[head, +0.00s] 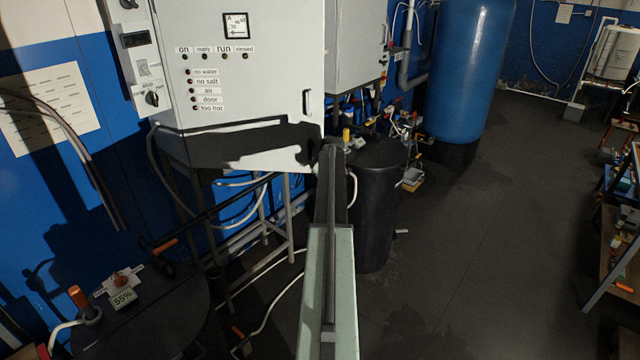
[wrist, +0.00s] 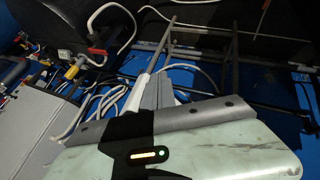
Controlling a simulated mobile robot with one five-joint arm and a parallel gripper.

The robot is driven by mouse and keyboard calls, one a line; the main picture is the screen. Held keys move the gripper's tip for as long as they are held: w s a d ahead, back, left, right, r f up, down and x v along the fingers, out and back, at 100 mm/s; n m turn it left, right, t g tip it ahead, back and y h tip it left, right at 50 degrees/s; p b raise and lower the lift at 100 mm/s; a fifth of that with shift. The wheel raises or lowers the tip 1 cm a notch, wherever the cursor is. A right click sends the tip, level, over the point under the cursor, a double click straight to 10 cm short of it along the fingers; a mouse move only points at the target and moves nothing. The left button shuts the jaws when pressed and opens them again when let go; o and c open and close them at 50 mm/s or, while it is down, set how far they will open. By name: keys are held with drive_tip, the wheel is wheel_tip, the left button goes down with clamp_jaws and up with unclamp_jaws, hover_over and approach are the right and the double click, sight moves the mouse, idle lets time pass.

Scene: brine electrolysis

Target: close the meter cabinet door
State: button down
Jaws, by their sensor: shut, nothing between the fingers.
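The meter cabinet is the light grey box with a square dial on its front, at upper left centre in the head view. Its front door (head: 265,85) carries the dial, lamps, labels and a dark handle on the right edge. I cannot tell how far the door stands from the frame. My gripper (head: 331,152) is near the cabinet's lower right corner; whether it touches is unclear. In the wrist view my gripper (wrist: 151,88) is shut and empty. A flat pale panel, perhaps part of the cabinet, shows there at left.
A second grey cabinet (head: 355,45) hangs behind to the right. A black barrel (head: 375,215) stands below it, close to my arm. A tall blue tank (head: 470,65) stands farther back. Pipes and cables run below the meter cabinet. The dark floor (head: 500,230) at right is open, up to a shelf.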

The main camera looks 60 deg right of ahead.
drive_tip(key=shift+w+d+n, duration=0.3)
drive_tip(key=shift+w+d, duration=0.65)
drive_tip(key=shift+d, duration=0.15)
drive_tip(key=shift+s, duration=0.1)
